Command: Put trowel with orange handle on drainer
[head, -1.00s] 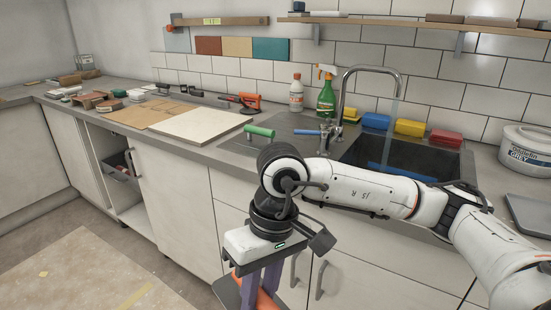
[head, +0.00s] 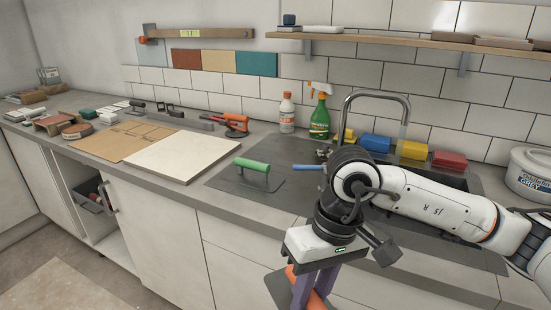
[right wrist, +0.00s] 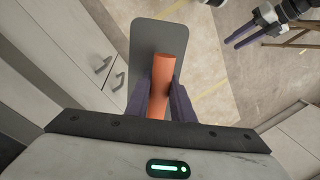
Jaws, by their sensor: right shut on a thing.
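My right gripper (right wrist: 162,100) is shut on the orange handle (right wrist: 170,65) of a trowel. The trowel's flat grey plate (right wrist: 145,40) hangs over the floor beside the cabinet fronts. In the head view the trowel's orange handle (head: 318,301) shows low at the picture's bottom, in front of the counter and below its top. The drainer appears to be the flat dark grey area (head: 222,180) left of the sink. A green-handled trowel (head: 252,165) lies on it. My left gripper (right wrist: 236,42) shows at the upper right of the right wrist view, away from the trowel; its opening is unclear.
A blue-handled tool (head: 308,167) lies near the sink (head: 455,183), which my arm partly hides. A pale board (head: 180,157) lies left of the drainer. Bottles (head: 320,118) and sponges (head: 413,150) stand behind. The drainer's front left part is bare.

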